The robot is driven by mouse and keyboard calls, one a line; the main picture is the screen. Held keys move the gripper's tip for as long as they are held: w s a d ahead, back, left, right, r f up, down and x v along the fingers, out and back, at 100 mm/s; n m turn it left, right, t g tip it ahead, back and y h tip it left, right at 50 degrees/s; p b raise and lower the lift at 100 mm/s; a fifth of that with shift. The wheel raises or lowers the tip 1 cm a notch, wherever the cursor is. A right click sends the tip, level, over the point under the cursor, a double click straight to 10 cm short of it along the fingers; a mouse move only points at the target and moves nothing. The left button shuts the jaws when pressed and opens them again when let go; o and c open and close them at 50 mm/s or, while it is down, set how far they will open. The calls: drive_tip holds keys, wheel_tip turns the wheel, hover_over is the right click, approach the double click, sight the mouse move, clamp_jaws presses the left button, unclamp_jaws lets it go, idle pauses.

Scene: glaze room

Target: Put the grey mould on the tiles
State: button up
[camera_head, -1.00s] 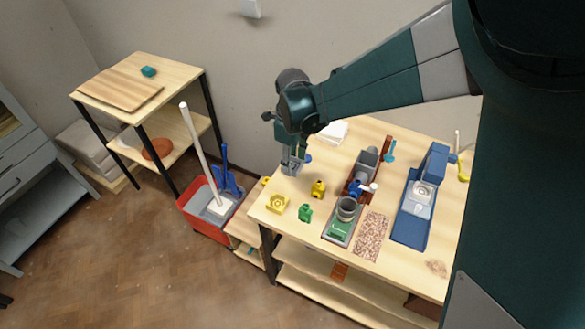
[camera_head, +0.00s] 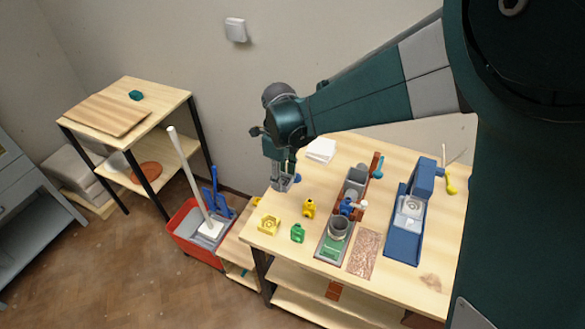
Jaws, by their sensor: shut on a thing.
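My gripper (camera_head: 284,178) is at the left back part of the worktable (camera_head: 400,160), pointing down. It is shut on a small grey piece, which looks like the grey mould (camera_head: 282,185). The fingers partly hide the mould, and I cannot tell whether it touches the tabletop. A low white square stack, which looks like the tiles (camera_head: 321,149), lies at the back of the table, right of and behind my gripper. Nothing is seen on top of the stack.
A blue piece (camera_head: 297,178) is close beside my gripper. A yellow mould (camera_head: 269,224), yellow figure (camera_head: 309,208) and green piece (camera_head: 298,233) stand in front.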

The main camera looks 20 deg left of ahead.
drive_tip(key=w+r+p, duration=0.4)
drive_tip(key=w+p, duration=0.1)
drive_tip(key=w, duration=0.9)
wheel_tip(320, 180, up, 2)
drive_tip(key=p, duration=0.5)
hover_over(322, 145)
drive_tip(key=shift+w, duration=0.1)
drive_tip(key=shift+f, duration=0.1)
drive_tip(key=shift+a+f, duration=0.1)
drive_tip(key=shift+f, duration=2.95)
drive_tip(key=shift+f, duration=0.1)
drive_tip(key=shift+f+p, duration=0.5)
drive_tip(key=shift+f, duration=1.3)
drive_tip(key=shift+f, duration=0.1)
